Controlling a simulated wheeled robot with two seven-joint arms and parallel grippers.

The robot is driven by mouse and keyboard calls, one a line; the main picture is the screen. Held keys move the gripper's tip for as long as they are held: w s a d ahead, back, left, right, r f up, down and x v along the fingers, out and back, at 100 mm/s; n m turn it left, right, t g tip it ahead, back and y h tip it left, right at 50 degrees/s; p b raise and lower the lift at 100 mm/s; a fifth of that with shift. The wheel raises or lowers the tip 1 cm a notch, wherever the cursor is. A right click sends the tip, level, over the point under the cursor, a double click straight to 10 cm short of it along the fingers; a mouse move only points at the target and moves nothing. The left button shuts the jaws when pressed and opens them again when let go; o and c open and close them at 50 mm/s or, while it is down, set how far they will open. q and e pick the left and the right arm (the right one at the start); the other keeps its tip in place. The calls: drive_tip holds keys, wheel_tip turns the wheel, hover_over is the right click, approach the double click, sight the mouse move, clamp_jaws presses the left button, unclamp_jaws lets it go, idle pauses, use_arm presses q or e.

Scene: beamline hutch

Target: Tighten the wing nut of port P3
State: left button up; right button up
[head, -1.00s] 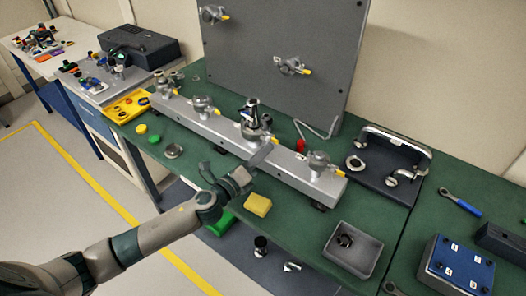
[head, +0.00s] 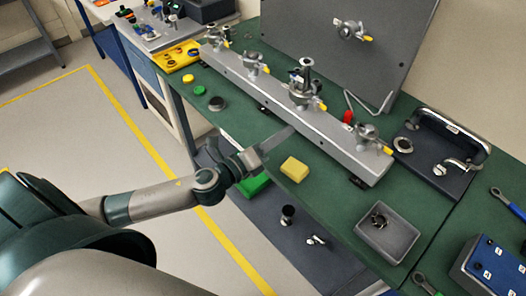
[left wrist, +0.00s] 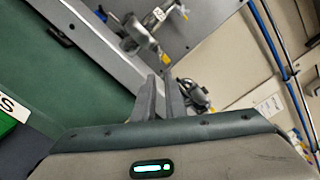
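A silver rail (head: 335,138) with a row of clamped ports lies along the green bench. The third port from the far end (head: 303,98) bears an upright metal fitting and a clamp with a yellow-tipped part. I take it for P3, but no port label is readable. My left gripper (head: 277,140) is in front of the rail, below that port and apart from its clamp. In the left wrist view its two fingers (left wrist: 160,88) stand a small gap apart, with nothing clearly between them. A clamp (left wrist: 138,34) shows beyond the fingertips. My right gripper is not in view.
A yellow block (head: 294,169) lies just right of my left gripper. A grey tray (head: 387,241) holding a dark part stands nearer the front. A grey upright panel (head: 320,35) rises behind the rail. A dark plate with a handle (head: 450,140) is at right.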

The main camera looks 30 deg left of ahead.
use_arm(q)
drive_tip(key=b+v, duration=0.2)
drive_tip(key=v, duration=0.5)
drive_tip(key=shift+w, duration=0.1)
idle(0.5)
